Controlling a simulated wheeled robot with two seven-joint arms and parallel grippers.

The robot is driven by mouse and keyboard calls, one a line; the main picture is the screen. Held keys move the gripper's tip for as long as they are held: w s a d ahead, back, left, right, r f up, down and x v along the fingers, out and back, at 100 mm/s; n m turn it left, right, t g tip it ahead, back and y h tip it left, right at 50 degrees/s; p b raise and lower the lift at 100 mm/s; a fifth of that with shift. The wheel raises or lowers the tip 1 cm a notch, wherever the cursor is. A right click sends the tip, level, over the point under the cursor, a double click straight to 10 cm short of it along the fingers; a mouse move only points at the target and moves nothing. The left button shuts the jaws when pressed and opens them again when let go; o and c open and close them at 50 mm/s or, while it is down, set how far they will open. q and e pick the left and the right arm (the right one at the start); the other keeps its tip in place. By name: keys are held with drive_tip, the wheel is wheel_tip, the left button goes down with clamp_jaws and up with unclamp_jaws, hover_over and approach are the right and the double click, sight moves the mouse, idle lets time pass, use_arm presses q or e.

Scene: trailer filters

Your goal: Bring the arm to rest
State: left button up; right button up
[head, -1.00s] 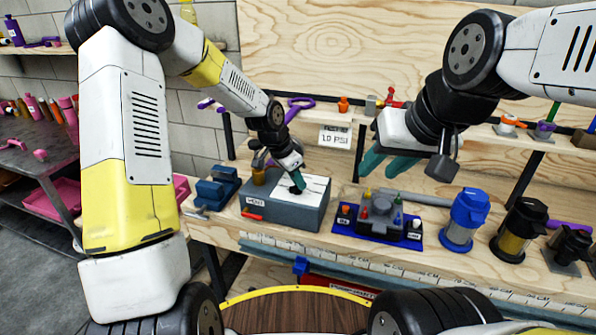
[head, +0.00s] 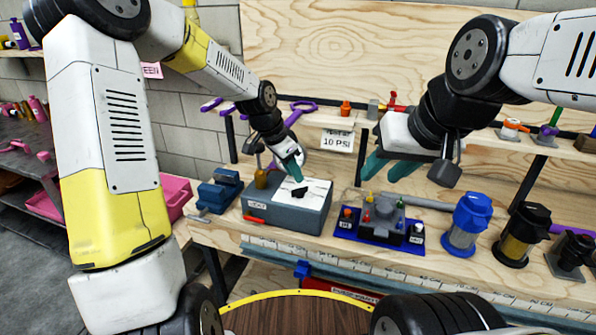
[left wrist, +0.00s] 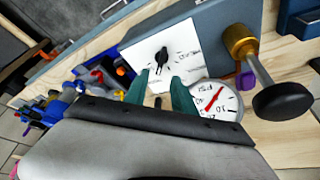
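My left gripper (head: 296,174) is above the grey box (head: 285,217) on the bench, its teal fingers pointing down at the box's white top plate (head: 320,188). A small black knob (head: 300,193) sits on that plate, just below the fingertips. In the left wrist view the two fingers (left wrist: 160,88) stand apart with nothing between them, and the black knob (left wrist: 161,58) is beyond them, apart from them. My right gripper (head: 388,168) hangs over the bench further right, its teal fingers apart and empty.
A gauge (left wrist: 214,100) and a brass fitting (left wrist: 240,42) are close to the left fingers. A blue vise (head: 218,190) stands left of the box. A blue tray (head: 345,229) with a valve block, a blue filter (head: 466,222) and a black filter (head: 521,233) stand to the right.

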use_arm(q)
drive_tip(key=shift+v, duration=0.8)
drive_tip(key=s+a+r+n+t, duration=0.1)
drive_tip(key=s+a+r+n, duration=0.2)
drive_tip(key=s, duration=0.5)
drive_tip(key=s+a+r+n+t+y, duration=0.1)
drive_tip(key=s+a+r+n, duration=0.3)
drive_tip(key=s+r, duration=0.3)
drive_tip(key=s+a+r+n+t, duration=0.1)
drive_tip(key=s+a+r+n, duration=0.3)
drive_tip(key=s, duration=0.6)
drive_tip(key=shift+s+a+r+t+y, duration=0.3)
drive_tip(key=shift+a+r+t, duration=0.15)
drive_tip(key=shift+r, duration=0.35)
